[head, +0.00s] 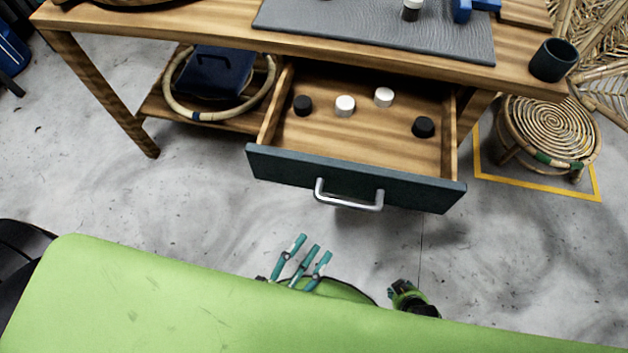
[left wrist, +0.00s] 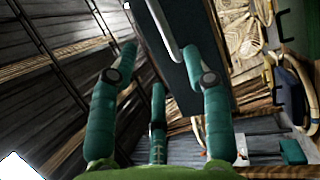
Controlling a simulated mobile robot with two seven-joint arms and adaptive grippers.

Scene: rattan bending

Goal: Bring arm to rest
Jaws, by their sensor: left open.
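My left gripper (head: 313,250) is in the lower middle of the head view, its teal fingers spread and empty. It is apart from the silver handle (head: 350,205) of the open drawer (head: 275,165). In the left wrist view the left gripper (left wrist: 158,65) has its fingers apart with nothing between them. The handle (left wrist: 163,28) and the dark drawer front (left wrist: 200,55) show beyond the fingers there. A green and black part of my body shows to the right of the left gripper in the head view. My right gripper cannot be made out.
The drawer holds black and white round pieces (head: 345,105). The wooden table (head: 110,27) above carries a grey mat (head: 300,18) and a dark cup (head: 554,60). A rattan stool (head: 548,130) stands at right. A rattan ring (head: 180,108) lies on the lower shelf. The floor before the drawer is clear.

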